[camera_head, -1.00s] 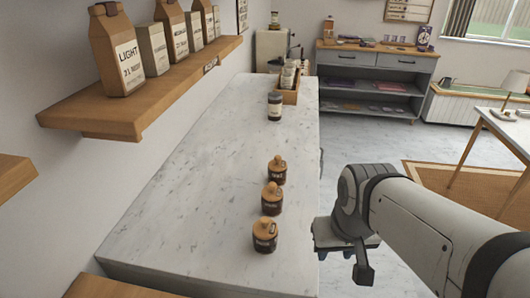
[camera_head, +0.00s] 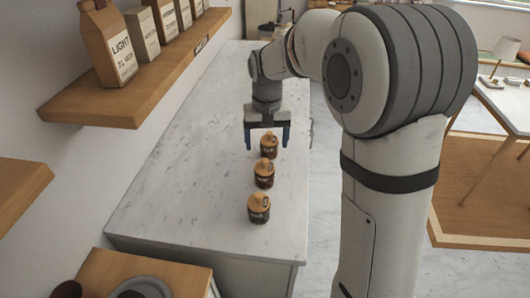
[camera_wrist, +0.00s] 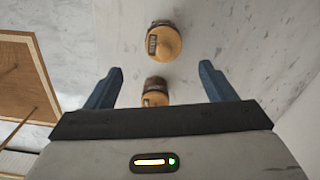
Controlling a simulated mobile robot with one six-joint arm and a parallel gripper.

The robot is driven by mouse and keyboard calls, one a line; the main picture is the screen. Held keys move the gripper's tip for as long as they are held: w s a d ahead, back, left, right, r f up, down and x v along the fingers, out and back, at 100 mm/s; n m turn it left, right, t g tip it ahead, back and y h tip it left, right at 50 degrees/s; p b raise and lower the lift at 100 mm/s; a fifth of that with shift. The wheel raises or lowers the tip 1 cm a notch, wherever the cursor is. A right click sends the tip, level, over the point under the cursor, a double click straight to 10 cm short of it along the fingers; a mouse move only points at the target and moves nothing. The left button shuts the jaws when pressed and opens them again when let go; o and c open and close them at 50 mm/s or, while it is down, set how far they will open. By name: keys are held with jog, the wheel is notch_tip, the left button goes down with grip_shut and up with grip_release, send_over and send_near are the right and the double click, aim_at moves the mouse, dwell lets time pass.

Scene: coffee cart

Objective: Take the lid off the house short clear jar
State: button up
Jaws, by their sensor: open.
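Three short dark jars with tan knobbed lids stand in a row on the counter: a near jar (camera_head: 259,209), a middle jar (camera_head: 264,174) and a far jar (camera_head: 269,145). All lids are on. Their labels are too small to read, so I cannot tell which is the house jar. My gripper (camera_head: 267,140) is open and empty, pointing down, its blue fingers to either side of the far jar in the picture. Contact is not visible. In the wrist view one jar (camera_wrist: 163,42) lies beyond the fingertips; another (camera_wrist: 155,90) shows between the fingers, partly hidden by my gripper.
The marble counter (camera_head: 170,190) is clear left of the jars. A wooden shelf (camera_head: 150,95) with paper bags hangs on the left wall. A lower wooden surface (camera_head: 135,268) with a grey dish stands at the front left. My arm hides the counter's far end.

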aim_at(265, 160)
jog(key=shift+w+a+f, duration=0.15)
jog(key=shift+w+a, duration=0.15)
jog(key=shift+w, duration=0.05)
jog(key=shift+a+f, duration=0.1)
jog(key=shift+f, duration=0.2)
jog(key=f+p, duration=0.1)
jog(key=f, duration=0.6)
jog(key=shift+s+f, duration=0.1)
jog(key=shift+s, duration=0.1)
jog(key=c, duration=1.1)
